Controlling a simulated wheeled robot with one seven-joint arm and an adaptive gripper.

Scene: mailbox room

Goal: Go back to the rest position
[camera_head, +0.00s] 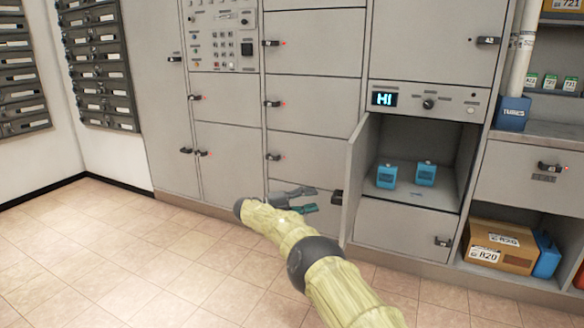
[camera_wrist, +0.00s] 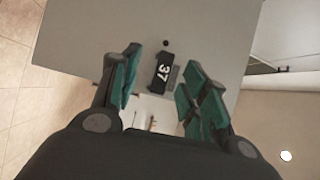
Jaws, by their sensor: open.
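My gripper (camera_head: 310,200) is open and empty at the end of my arm, low in front of the grey lockers. In the wrist view my gripper (camera_wrist: 160,88) has its two green-padded fingers spread apart, with a grey door (camera_wrist: 215,50) beyond them. That door bears a dark plate marked 37 (camera_wrist: 162,72). In the head view an open locker door (camera_head: 358,165) stands just right of my gripper. I cannot tell whether the fingers touch it.
The open compartment (camera_head: 455,185) holds two blue boxes (camera_head: 387,175) (camera_head: 426,173). A panel above shows "HI" (camera_head: 384,99). A cardboard box (camera_head: 500,245) sits on the low right shelf. Mail slots (camera_head: 98,60) line the left wall. The tiled floor (camera_head: 110,250) at left is clear.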

